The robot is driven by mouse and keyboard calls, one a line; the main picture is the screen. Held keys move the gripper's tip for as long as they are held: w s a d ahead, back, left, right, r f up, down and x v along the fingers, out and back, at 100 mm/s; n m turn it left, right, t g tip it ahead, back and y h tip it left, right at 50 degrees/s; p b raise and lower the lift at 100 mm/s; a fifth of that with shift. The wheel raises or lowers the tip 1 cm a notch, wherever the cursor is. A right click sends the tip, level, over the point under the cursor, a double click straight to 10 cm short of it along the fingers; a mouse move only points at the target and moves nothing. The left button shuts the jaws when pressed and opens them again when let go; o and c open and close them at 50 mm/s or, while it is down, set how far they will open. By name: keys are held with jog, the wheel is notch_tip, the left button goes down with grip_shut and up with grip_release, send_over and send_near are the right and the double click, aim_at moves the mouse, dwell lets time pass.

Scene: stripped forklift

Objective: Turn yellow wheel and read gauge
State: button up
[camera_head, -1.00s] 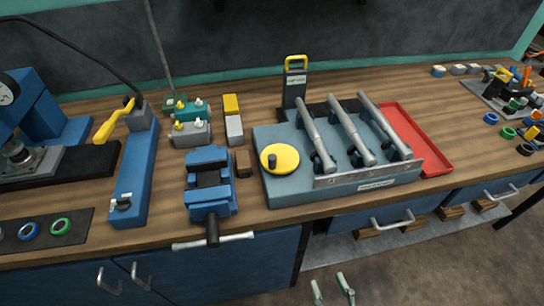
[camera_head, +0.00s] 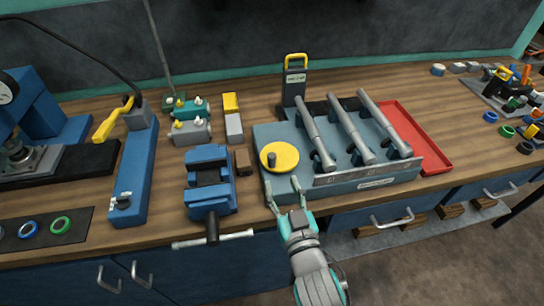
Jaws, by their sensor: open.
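The yellow wheel (camera_head: 284,153) is a flat disc with a dark knob (camera_head: 272,160) on its left part. It sits on the left end of a blue-grey fixture (camera_head: 350,181) on the bench. My gripper (camera_head: 283,193) is open and empty, with its fingertips at the fixture's front left edge, just below the wheel in the picture. I cannot tell whether they touch the fixture. A round white dial (camera_head: 5,92), which may be the gauge, is cut off at the left edge on a blue machine. Its reading is too small to make out.
A red tray (camera_head: 418,140) lies right. A black block with a yellow handle (camera_head: 295,80) stands behind.

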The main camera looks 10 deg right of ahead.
aim_at(273, 161)
jog(key=w, duration=0.6)
jog(key=w+a, duration=0.1)
jog(key=w, duration=0.2)
jog(key=shift+w+a, duration=0.1)
jog(key=shift+w, duration=0.25)
grip_shut()
